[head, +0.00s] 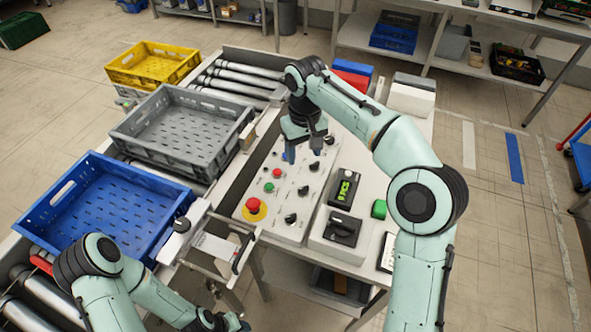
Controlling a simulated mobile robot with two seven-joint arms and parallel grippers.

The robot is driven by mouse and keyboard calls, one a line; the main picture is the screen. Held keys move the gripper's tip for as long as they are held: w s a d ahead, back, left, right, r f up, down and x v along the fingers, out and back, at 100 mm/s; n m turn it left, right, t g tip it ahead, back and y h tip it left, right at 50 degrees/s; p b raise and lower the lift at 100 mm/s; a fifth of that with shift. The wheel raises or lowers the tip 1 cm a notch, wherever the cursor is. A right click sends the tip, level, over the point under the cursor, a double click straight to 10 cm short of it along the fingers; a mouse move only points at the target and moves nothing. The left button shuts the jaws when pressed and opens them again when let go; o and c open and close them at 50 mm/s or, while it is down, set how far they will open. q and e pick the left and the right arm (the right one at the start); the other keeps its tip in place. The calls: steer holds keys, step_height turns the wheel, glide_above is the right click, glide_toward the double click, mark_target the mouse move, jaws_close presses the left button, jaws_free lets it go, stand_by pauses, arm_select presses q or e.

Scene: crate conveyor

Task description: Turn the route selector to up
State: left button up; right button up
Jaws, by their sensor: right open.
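A light grey control panel (272,205) carries several black selector knobs, including one at the near end (290,218), one in the middle (303,190) and one farther back (314,168). A larger black rotary switch (343,228) sits on a separate grey box to the right. The labels are too small to read, so I cannot tell which is the route selector or where it points. My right gripper (304,157) is open and points down over the panel's far part, hiding some of it. My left gripper (232,323) is low at the bottom edge, its jaws unclear.
A red emergency button (253,206) on yellow and small red and green buttons are on the panel. A green-lit device (344,189) stands right of it. Blue (105,210), grey (181,128) and yellow (152,64) crates line the roller conveyor at left.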

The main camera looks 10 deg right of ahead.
mark_target(303, 188)
steer(key=f, duration=1.3)
steer(key=shift+s+f, duration=0.1)
steer(key=shift+s, duration=0.2)
arm_select(q)
steer(key=shift+s, duration=0.25)
arm_select(e)
steer(key=c, duration=1.1)
steer(key=shift+o, duration=0.3)
